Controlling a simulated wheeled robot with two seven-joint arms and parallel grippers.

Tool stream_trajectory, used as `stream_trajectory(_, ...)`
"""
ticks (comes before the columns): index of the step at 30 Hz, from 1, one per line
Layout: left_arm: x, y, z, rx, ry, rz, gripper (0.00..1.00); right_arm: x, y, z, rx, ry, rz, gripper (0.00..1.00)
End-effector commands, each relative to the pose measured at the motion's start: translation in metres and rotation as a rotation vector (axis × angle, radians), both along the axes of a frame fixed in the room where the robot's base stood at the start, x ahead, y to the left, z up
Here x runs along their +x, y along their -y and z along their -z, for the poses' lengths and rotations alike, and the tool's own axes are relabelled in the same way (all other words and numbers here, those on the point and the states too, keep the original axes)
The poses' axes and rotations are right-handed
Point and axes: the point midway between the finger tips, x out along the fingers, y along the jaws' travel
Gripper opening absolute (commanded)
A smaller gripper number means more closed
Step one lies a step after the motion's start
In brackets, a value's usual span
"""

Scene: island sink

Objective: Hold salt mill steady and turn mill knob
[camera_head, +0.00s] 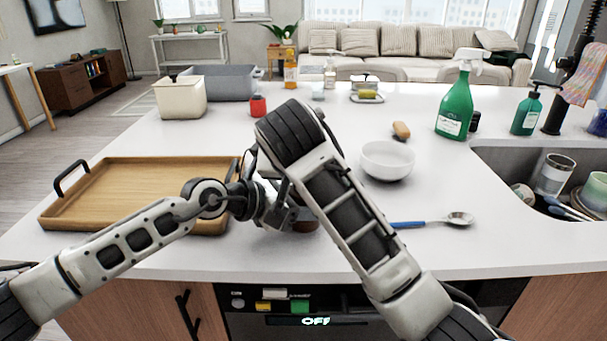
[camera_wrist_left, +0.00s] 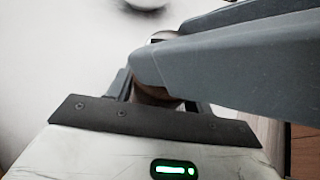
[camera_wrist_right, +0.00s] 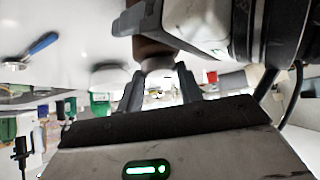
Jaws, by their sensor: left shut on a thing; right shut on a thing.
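The salt mill is mostly hidden by my arms in the head view; a small brown part of it (camera_head: 306,226) shows low between them. In the right wrist view its brown body (camera_wrist_right: 150,47) and pale metallic knob (camera_wrist_right: 158,64) show. My right gripper (camera_wrist_right: 160,85) is shut on the knob. My left gripper (camera_head: 285,213) is shut on the brown body, below the right one. In the left wrist view the brown body (camera_wrist_left: 155,96) shows between the fingers, partly covered by a grey part of my right gripper. I cannot tell whether the mill touches the counter.
A wooden tray (camera_head: 75,217) lies left of the grippers. A white bowl (camera_head: 387,161) and a blue-handled spoon (camera_head: 459,219) lie to the right. The sink (camera_head: 500,162) is at far right.

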Motion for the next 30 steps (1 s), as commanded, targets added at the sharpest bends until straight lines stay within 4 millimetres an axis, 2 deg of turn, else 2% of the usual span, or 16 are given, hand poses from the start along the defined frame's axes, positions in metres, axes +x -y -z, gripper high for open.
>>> stream_trajectory(4,0.001,-0.001,0.000,0.000,0.000,-0.003,0.24,0.000,0.001,0.000,-0.002,-0.001,0.002,0.13)
stream_trajectory(5,0.001,-0.001,0.000,0.000,0.000,-0.003,0.24,0.000,0.001,0.000,-0.002,-0.001,0.002,0.45)
stream_trajectory(6,0.001,-0.001,0.000,0.000,0.000,-0.003,0.24,0.000,0.001,0.000,-0.003,-0.001,0.001,0.46)
stream_trajectory(17,0.000,0.000,0.000,-0.001,0.000,-0.001,0.24,-0.005,-0.001,-0.006,0.000,0.002,-0.002,0.46)
stream_trajectory(24,0.000,0.000,0.000,-0.001,0.000,0.000,0.24,-0.034,-0.004,-0.036,0.002,0.003,-0.003,0.46)
stream_trajectory(30,0.000,0.000,0.000,-0.001,0.000,0.000,0.24,-0.049,-0.007,-0.050,0.003,0.000,-0.003,0.46)
